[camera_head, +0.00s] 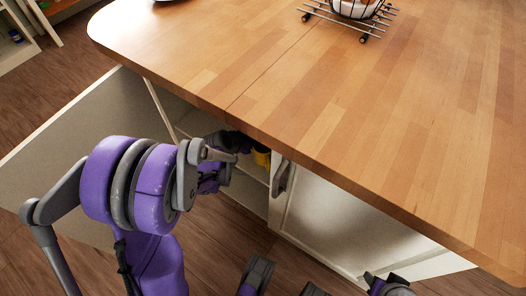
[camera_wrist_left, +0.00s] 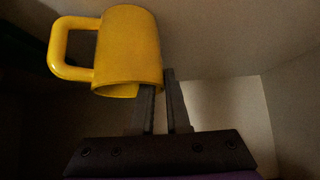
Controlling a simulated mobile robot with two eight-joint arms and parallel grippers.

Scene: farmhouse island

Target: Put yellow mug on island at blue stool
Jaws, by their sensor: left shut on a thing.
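The yellow mug (camera_wrist_left: 128,45) fills the upper left of the wrist view, with its handle to the left. My left gripper (camera_wrist_left: 160,82) is shut on the mug's wall near its lower right edge. In the head view only a small yellow patch of the mug (camera_head: 262,158) shows, inside the open cabinet under the island (camera_head: 330,95). The left gripper there is mostly hidden by the arm and the countertop edge. Dark grey parts of mine show at the bottom edge; I cannot tell the right gripper's jaws there. No blue stool is visible.
The open cabinet door (camera_head: 75,150) stands to the left of my arm. The cabinet's shelf and walls surround the gripper, and the countertop edge overhangs it. A wire basket (camera_head: 352,12) stands at the island's far side. Most of the wooden top is clear.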

